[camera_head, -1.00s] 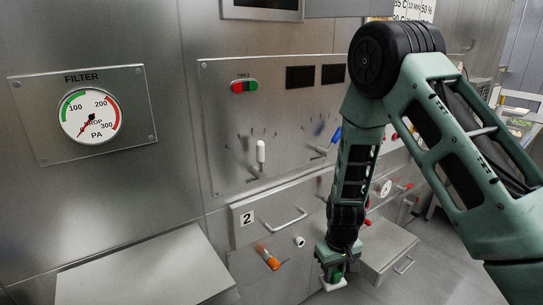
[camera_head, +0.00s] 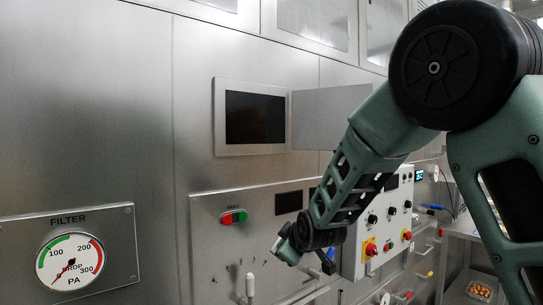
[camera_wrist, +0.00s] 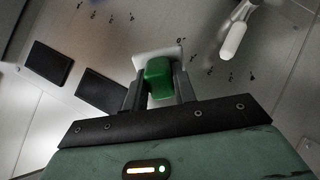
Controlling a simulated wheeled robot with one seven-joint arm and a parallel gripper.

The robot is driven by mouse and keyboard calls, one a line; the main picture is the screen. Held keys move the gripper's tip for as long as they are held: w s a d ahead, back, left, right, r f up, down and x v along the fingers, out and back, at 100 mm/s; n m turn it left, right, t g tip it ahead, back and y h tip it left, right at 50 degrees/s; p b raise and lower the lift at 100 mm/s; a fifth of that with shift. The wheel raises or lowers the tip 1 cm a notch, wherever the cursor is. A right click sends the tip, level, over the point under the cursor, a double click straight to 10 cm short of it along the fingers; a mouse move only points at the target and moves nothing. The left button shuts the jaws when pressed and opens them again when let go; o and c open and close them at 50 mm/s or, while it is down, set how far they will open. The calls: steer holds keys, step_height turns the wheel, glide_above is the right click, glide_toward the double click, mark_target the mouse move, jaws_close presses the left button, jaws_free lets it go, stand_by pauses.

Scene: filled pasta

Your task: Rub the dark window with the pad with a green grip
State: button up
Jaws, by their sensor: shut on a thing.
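The dark window (camera_head: 255,118) is a black pane in a pale metal frame on the wall, at the upper middle of the head view. A flat grey panel (camera_head: 332,118) juts out at its right edge. My gripper (camera_head: 288,248) is below and slightly right of the window, apart from it, in front of the control panel. In the wrist view my gripper (camera_wrist: 158,90) is shut on the green grip (camera_wrist: 158,74) of the pad. The white pad (camera_wrist: 143,57) shows beyond the fingertips.
A white control box (camera_head: 384,225) stands right of my gripper. A FILTER gauge (camera_head: 70,258) is at lower left. The wall left of the window is bare.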

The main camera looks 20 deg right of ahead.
step_height(320, 180, up, 14)
steer(key=a+n+t+y+p, duration=0.2)
steer(key=t+y, duration=0.1)
step_height(320, 180, up, 15)
steer(key=n+t+y+p, duration=0.2)
steer(key=t+y, duration=0.1)
glide_above(280, 243)
steer(key=s+a, duration=0.3)
steer(key=a, duration=0.1)
steer(key=shift+p+x, duration=0.85)
steer(key=shift+x, duration=2)
steer(key=shift+x, duration=0.95)
steer(key=shift+d+r, duration=0.1)
steer(key=shift+d, duration=0.05)
steer(key=shift+w+d+p, duration=0.25)
steer(key=shift+d, duration=0.6)
steer(key=shift+w+d+p, duration=0.25)
steer(key=shift+d, duration=0.65)
steer(key=shift+w+d+p, duration=0.35)
steer(key=shift+d, duration=0.45)
steer(key=shift+w+d+p, duration=0.3)
steer(key=shift+w+d, duration=0.05)
steer(key=shift+d, duration=0.5)
